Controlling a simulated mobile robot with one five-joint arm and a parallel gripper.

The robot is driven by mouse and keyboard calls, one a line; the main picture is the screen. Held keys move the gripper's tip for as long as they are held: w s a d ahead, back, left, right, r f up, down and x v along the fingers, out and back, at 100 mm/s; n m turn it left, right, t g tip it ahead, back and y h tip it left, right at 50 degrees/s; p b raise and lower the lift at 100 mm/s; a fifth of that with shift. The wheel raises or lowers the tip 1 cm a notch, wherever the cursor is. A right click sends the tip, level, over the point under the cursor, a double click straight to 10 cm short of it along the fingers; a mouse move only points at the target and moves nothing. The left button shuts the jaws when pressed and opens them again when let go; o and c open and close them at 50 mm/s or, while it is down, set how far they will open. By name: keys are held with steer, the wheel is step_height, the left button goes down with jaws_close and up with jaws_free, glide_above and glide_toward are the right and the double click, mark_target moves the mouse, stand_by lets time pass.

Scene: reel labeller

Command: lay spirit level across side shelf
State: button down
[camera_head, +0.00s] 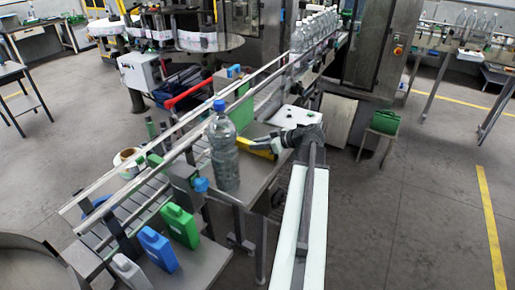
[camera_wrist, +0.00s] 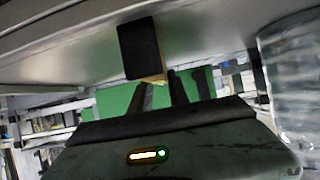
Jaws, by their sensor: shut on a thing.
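The yellow spirit level (camera_head: 252,145) shows in the head view just left of my gripper (camera_head: 275,145), partly hidden by it. My gripper is shut on it, beside the large clear bottle. In the wrist view, my dark fingers (camera_wrist: 165,92) point at a small yellow strip (camera_wrist: 154,78), seemingly the level's end, beside a black block (camera_wrist: 140,48). A grey metal surface (camera_head: 258,172), seemingly the side shelf, lies below the level. I cannot tell whether the level touches it.
The large clear bottle (camera_head: 223,155) with a blue cap stands close left of my gripper. Conveyor rails (camera_head: 150,172) run behind it. Green (camera_head: 180,225) and blue (camera_head: 157,248) containers stand at the front left. A white plate (camera_head: 296,114) lies behind my gripper.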

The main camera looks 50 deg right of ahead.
steer(key=shift+w+a, duration=0.1)
steer(key=shift+w, duration=0.05)
steer(key=c, duration=1.3)
jaws_free()
steer(key=shift+f, duration=0.1)
steer(key=shift+o, duration=0.2)
steer(key=shift+r, duration=0.25)
steer(key=p+v, duration=0.5)
steer(key=v, duration=0.6)
steer(key=shift+s+r+p, duration=0.1)
steer(key=shift+s+p, duration=0.25)
steer(key=shift+p, duration=0.05)
steer(key=shift+s, duration=0.2)
